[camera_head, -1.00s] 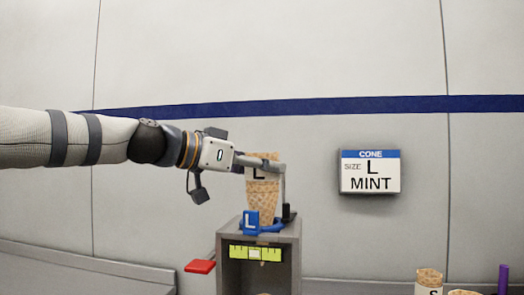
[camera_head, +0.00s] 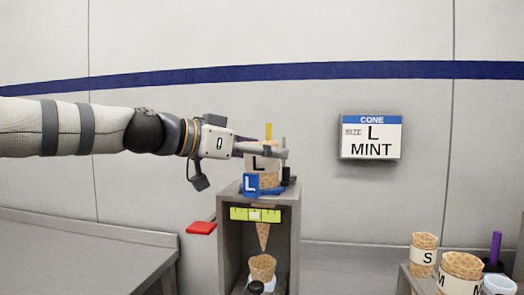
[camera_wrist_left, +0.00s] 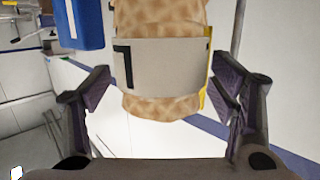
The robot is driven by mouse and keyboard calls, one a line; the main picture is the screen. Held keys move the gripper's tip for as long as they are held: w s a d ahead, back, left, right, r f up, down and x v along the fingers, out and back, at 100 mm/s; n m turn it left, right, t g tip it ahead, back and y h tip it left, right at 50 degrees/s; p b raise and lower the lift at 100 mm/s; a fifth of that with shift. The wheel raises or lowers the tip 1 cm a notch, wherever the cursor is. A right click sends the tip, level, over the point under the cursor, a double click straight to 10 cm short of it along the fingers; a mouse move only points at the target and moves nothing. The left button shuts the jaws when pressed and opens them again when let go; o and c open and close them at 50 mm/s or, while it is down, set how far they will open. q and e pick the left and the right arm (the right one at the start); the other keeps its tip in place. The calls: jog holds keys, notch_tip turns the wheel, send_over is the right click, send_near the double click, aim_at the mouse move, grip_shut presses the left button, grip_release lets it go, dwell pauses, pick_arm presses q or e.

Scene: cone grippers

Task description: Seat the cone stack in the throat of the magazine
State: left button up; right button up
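The cone stack (camera_head: 273,181), a waffle-cone stack with a white band marked L, stands upright in the blue throat ring (camera_head: 272,190) on top of the grey magazine (camera_head: 227,235). A cone tip (camera_head: 263,235) hangs in the magazine's open front. My left gripper (camera_head: 272,152) comes in level from the left at the band. The fingers partly hide the stack in the head view. My right gripper is not in view.
A red lever (camera_head: 201,228) sticks out left of the magazine. A cone (camera_head: 262,266) stands inside below. S cone (camera_head: 424,252) and M cones (camera_head: 460,268) stand at right. The wall sign (camera_head: 370,137) reads L MINT.

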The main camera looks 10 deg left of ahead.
pick_arm(q)
jog(key=v, duration=1.2)
dwell(0.6)
